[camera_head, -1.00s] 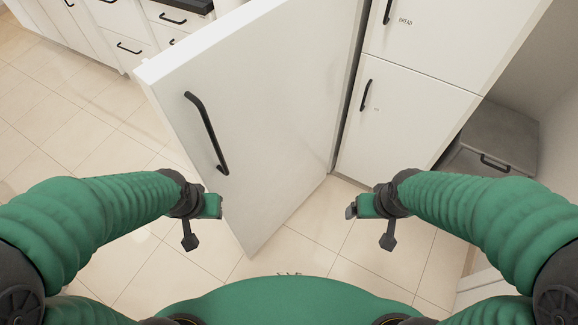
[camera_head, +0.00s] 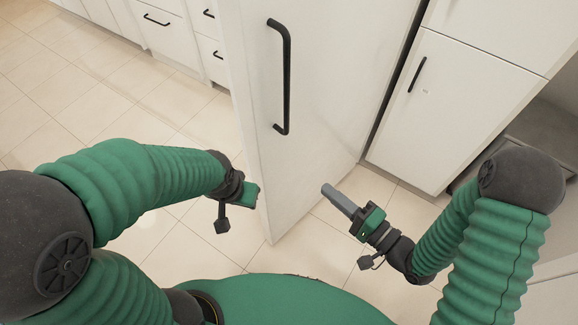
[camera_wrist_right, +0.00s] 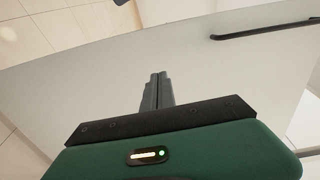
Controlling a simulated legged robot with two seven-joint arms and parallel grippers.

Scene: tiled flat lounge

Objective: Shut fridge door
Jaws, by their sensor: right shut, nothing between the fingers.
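The white fridge door (camera_head: 320,100) stands open in the head view, swung out toward me, with a long black handle (camera_head: 284,80) on its face. My right gripper (camera_head: 328,190) is shut and empty, in front of the lower part of the door face; I cannot tell if it touches. In the right wrist view the shut fingers (camera_wrist_right: 157,92) point at the white door face (camera_wrist_right: 220,75), and the black handle (camera_wrist_right: 265,30) is at the upper right. My left gripper (camera_head: 254,192) is by the door's free edge; its fingers cannot be made out.
A white cabinet (camera_head: 450,110) with a black handle stands right of the door. White drawers (camera_head: 165,35) are at the back left. A grey unit (camera_head: 545,135) is at the far right. The tiled floor (camera_head: 95,100) at left is clear.

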